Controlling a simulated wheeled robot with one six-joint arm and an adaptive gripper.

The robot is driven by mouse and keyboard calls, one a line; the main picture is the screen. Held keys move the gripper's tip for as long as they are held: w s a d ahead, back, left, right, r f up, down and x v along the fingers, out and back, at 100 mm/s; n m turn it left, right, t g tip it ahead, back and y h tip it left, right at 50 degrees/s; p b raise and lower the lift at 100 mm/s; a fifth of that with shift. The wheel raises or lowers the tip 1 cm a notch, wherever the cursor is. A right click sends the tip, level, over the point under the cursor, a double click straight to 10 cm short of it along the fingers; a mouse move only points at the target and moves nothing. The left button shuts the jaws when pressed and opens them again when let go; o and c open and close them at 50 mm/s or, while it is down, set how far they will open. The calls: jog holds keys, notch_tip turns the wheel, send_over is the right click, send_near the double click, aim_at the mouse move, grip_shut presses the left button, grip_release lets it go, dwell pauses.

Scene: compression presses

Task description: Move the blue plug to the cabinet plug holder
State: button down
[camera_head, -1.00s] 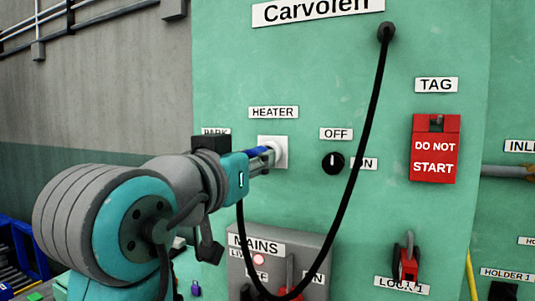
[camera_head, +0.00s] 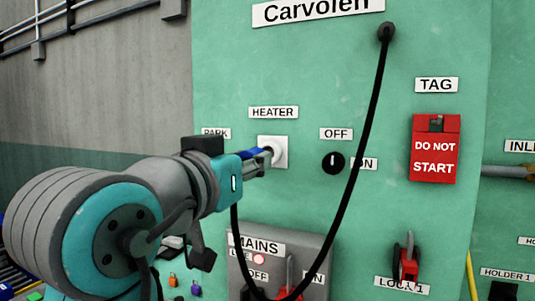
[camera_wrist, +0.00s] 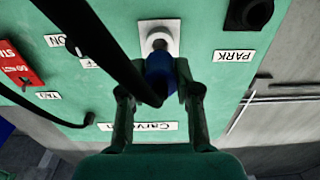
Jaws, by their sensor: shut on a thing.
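My gripper (camera_head: 258,162) is shut on the blue plug (camera_wrist: 158,72), in front of the white HEATER socket (camera_head: 280,151) on the green cabinet. In the head view only a little of the blue plug (camera_head: 253,152) shows between the fingers. In the wrist view the plug (camera_wrist: 158,72) sits between both fingers, facing the socket plate (camera_wrist: 158,36); I cannot tell whether its tip is still inside. A black cable (camera_head: 352,190) hangs in a loop from the cabinet top to the plug.
The OFF/ON knob (camera_head: 333,163) is right of the socket. The MAINS box (camera_head: 310,250) with a red lever is below, near the cable loop. A red DO NOT START tag (camera_head: 436,160) hangs at the right.

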jog(key=shift+v, duration=1.45)
